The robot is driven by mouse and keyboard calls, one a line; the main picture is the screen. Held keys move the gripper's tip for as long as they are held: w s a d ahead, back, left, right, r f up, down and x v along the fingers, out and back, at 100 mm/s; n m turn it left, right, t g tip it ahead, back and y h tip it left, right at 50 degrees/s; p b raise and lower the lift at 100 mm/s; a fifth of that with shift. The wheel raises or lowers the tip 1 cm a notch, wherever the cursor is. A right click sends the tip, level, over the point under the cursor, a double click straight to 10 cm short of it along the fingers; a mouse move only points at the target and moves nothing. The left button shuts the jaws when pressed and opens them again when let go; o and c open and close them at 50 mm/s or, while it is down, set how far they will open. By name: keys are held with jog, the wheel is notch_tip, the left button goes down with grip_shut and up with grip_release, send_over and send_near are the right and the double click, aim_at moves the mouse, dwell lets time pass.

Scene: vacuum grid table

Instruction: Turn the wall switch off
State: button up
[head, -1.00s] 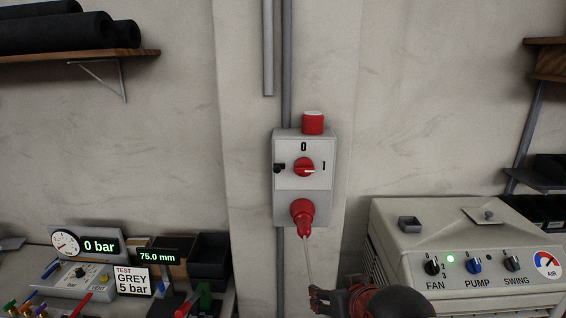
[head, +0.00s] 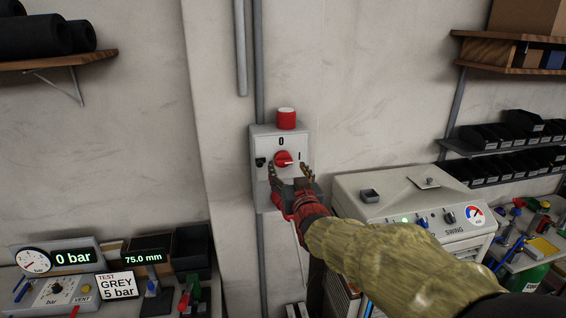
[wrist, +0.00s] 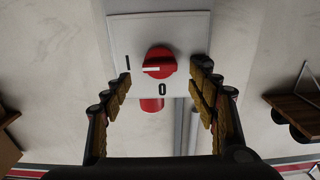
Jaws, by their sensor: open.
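The wall switch is a grey box (head: 262,140) on the wall with a red rotary knob (head: 283,158) between the marks 0 at top and 1 at right. The knob's white pointer points right, at 1. In the wrist view, which shows the box upside down, the knob (wrist: 160,62) has its white pointer toward the I mark at left. My gripper (head: 289,172) is open just below and in front of the knob. Its fingers (wrist: 162,75) spread to both sides of the knob, apart from it. My gripper hides the lower part of the box.
A red cap (head: 286,118) sits on top of the box. A grey machine (head: 385,205) with knobs stands at right, close under my arm. A bench with a gauge panel (head: 60,262) is at lower left. Shelves hang at both sides. The wall around the switch is clear.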

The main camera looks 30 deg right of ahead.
aim_at(285, 162)
jog(key=shift+x, duration=2.3)
jog(key=c, duration=0.3)
jog(key=c, duration=0.7)
jog(key=shift+c, duration=0.8)
